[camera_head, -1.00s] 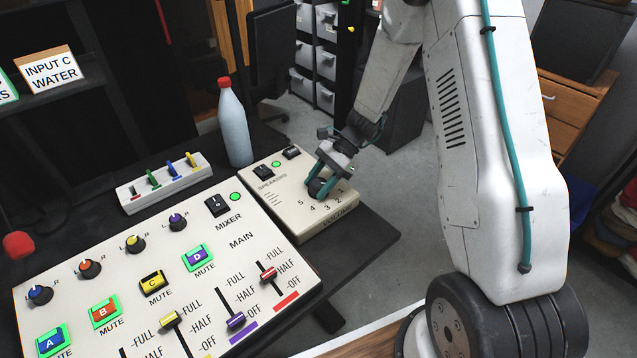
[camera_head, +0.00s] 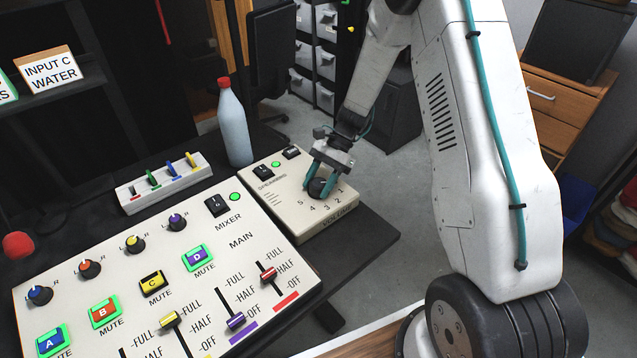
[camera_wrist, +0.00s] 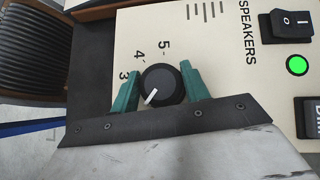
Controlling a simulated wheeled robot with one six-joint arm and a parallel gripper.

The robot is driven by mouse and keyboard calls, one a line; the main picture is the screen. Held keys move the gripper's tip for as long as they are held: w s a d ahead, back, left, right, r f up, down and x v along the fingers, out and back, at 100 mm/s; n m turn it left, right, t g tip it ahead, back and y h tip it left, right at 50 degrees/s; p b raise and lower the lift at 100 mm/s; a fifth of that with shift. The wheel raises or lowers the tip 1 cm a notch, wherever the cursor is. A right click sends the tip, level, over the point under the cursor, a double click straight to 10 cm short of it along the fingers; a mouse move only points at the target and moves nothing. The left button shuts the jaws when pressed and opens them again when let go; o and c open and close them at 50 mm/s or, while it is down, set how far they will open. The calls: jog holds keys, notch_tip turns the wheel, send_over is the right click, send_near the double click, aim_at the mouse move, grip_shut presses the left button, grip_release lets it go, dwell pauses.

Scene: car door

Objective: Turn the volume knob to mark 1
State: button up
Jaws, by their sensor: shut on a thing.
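The black round volume knob (camera_head: 318,188) is on the beige speakers box (camera_head: 290,222), with marks 1 to 5 printed around its front side. My gripper (camera_head: 319,181) comes down over it from above, and its two teal fingers are shut on the knob's sides. In the wrist view the knob (camera_wrist: 163,88) sits between the fingers (camera_wrist: 160,86). Its white pointer line slants to the lower left, past mark 3. Marks 3, 4 and 5 are visible there; 1 and 2 are hidden by my gripper, so the exact mark pointed at cannot be read.
Black switches and a lit green light (camera_wrist: 297,65) are on the same box. The mixer panel (camera_head: 225,265) with knobs, buttons and sliders lies at front left. A bottle (camera_head: 233,125) and a small slider box (camera_head: 165,187) stand behind it.

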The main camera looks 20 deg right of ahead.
jog(key=o, duration=1)
jog(key=v, duration=0.8)
jog(key=shift+f, duration=0.1)
jog(key=s, duration=0.1)
jog(key=s+n, duration=0.1)
jog(key=s+n+g+h, duration=0.1)
jog(key=s, duration=0.1)
jog(key=shift+d, duration=0.3)
jog(key=s+r+n+t+h, duration=0.2)
jog(key=s+r+n, duration=0.1)
jog(key=s+r, duration=0.4)
jog(key=s+a+r+n+t+h, duration=0.1)
jog(key=s+r+n, duration=0.3)
jog(key=s+r, duration=0.4)
jog(key=s+a+r+n+t+h, duration=0.1)
jog(key=s+r+n+t+h, duration=0.2)
jog(key=s+r, duration=0.5)
jog(key=shift+s+a+n+h, duration=0.15)
jog(key=shift+s+h, duration=0.1)
jog(key=shift+s, duration=1.15)
jog(key=shift+s+a+n+h, duration=0.15)
jog(key=shift+s+h, duration=0.1)
jog(key=shift+s, duration=1.1)
